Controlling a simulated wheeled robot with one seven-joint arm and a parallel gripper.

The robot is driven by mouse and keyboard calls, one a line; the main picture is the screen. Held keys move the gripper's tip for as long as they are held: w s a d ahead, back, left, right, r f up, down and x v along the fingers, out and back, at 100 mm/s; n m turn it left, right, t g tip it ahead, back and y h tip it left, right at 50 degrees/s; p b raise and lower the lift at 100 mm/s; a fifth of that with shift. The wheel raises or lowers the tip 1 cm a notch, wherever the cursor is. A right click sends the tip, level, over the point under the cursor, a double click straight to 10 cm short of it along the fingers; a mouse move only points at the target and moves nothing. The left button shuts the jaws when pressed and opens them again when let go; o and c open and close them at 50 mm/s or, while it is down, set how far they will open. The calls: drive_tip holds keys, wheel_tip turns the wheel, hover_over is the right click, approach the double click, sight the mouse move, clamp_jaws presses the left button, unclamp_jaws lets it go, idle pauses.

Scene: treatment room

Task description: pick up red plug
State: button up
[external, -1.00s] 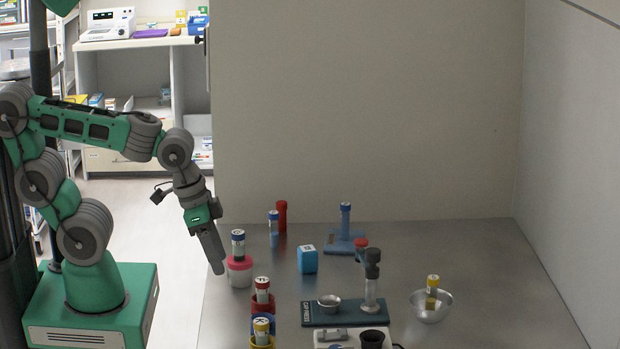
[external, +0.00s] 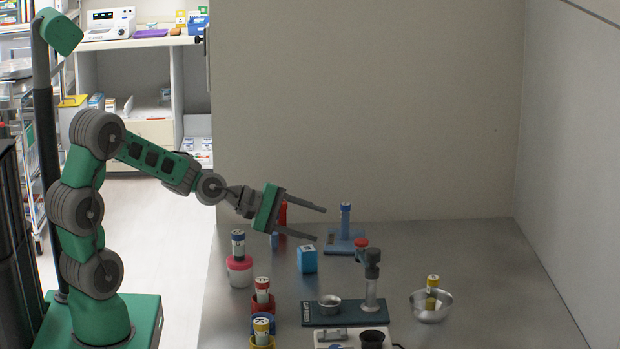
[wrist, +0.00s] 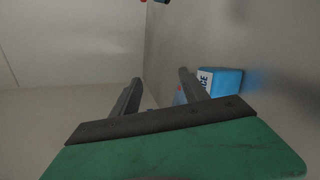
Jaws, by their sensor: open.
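Two red pieces show in the external view, and I cannot tell for sure which is the red plug. One is a red upright cylinder (external: 283,213) at the back left of the table, partly hidden behind my gripper. The other is a small red cap (external: 361,243) beside the dark post of the scale-like stand. My gripper (external: 320,224) is open and empty, above the back of the table, pointing right. Its fingers are spread in the wrist view (wrist: 160,76), with nothing between them.
A blue cube (external: 307,260) lies below my gripper; it also shows right of the fingers in the wrist view (wrist: 226,83). A blue stand (external: 340,246), a dark-based stand (external: 340,314), capped tubes in cups, and a metal bowl (external: 430,314) occupy the table. The right side is clear.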

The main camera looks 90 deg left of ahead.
sight(282, 216)
drive_tip(key=s+a+f+n+y, duration=0.1)
drive_tip(key=s+a+n+y, duration=0.1)
drive_tip(key=a+n, duration=0.4)
drive_tip(key=s+a+f+n+t+y, duration=0.1)
drive_tip(key=s+a+f+n+y, duration=0.1)
drive_tip(key=s+a+n, duration=0.3)
drive_tip(key=s+a+f+n+t+y, duration=0.1)
drive_tip(key=s+a+n+y, duration=0.2)
drive_tip(key=a+n, duration=0.4)
drive_tip(key=shift+s+a+f+y+b, duration=0.15)
drive_tip(key=shift+s+a+f, duration=0.1)
drive_tip(key=shift+a, duration=0.25)
drive_tip(key=shift+s+a+f+y+b, duration=0.15)
drive_tip(key=shift+s+a, duration=0.1)
drive_tip(key=shift+a, duration=0.2)
drive_tip(key=shift+w+a+f+n, duration=0.1)
drive_tip(key=shift+w+a+n, duration=0.1)
drive_tip(key=shift+w+n, duration=0.1)
drive_tip(key=x, duration=0.7)
drive_tip(key=shift+w+d, duration=0.15)
drive_tip(key=shift+d, duration=0.15)
clamp_jaws()
